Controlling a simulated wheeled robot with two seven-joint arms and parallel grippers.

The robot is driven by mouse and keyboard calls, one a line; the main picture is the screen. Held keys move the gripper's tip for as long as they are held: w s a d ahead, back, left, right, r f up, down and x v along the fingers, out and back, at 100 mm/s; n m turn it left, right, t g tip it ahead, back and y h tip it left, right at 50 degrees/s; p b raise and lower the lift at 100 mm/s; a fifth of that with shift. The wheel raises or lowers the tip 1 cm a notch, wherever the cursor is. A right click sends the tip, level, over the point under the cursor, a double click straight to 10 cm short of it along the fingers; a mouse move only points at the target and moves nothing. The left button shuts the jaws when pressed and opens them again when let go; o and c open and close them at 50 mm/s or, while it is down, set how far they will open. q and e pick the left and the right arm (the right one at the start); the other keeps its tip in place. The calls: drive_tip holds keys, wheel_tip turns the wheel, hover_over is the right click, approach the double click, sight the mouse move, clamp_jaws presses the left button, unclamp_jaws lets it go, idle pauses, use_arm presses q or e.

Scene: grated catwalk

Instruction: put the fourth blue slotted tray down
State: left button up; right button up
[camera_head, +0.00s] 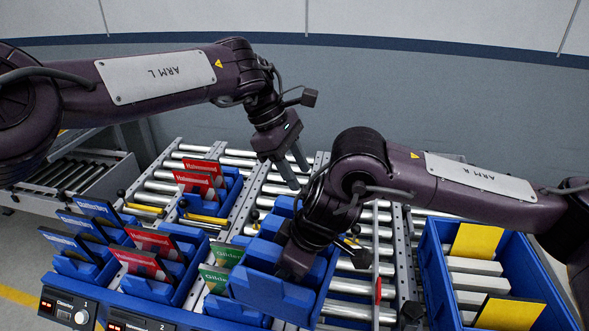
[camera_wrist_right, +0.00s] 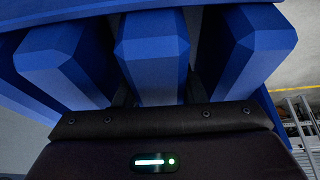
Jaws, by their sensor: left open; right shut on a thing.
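A blue slotted tray (camera_head: 262,288) with no cards visible in it is in my right gripper (camera_head: 292,265), at the front middle of the head view. In the right wrist view the fingers straddle the middle ridge of this tray (camera_wrist_right: 152,50). Whether its underside touches anything is hidden. More blue slotted tray surface (camera_head: 283,211) shows just behind it. My left gripper (camera_head: 296,172) is open and empty above the rollers, beyond the right wrist.
Roller lanes (camera_head: 240,160) run beneath the trays, with bare rollers at the back and right of the held tray. A blue tote (camera_head: 432,268) with yellow cards and white blocks stands at right. Control boxes (camera_head: 68,308) sit at front left.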

use_arm(q)
drive_tip(key=shift+s+a, duration=0.15)
drive_tip(key=shift+s, duration=0.15)
use_arm(e)
drive_tip(key=shift+a, duration=0.1)
use_arm(q)
drive_tip(key=shift+s+f, duration=0.1)
drive_tip(key=shift+f, duration=0.25)
use_arm(e)
drive_tip(key=shift+a, duration=0.1)
use_arm(q)
drive_tip(key=x, duration=1.1)
drive_tip(key=shift+a+f, duration=0.15)
drive_tip(key=shift+f, duration=0.05)
use_arm(e)
drive_tip(key=shift+w, duration=0.1)
use_arm(q)
drive_tip(key=shift+s, duration=0.1)
drive_tip(key=c, duration=0.7)
clamp_jaws()
use_arm(e)
drive_tip(key=o, duration=1.3)
drive_tip(key=shift+c, duration=0.2)
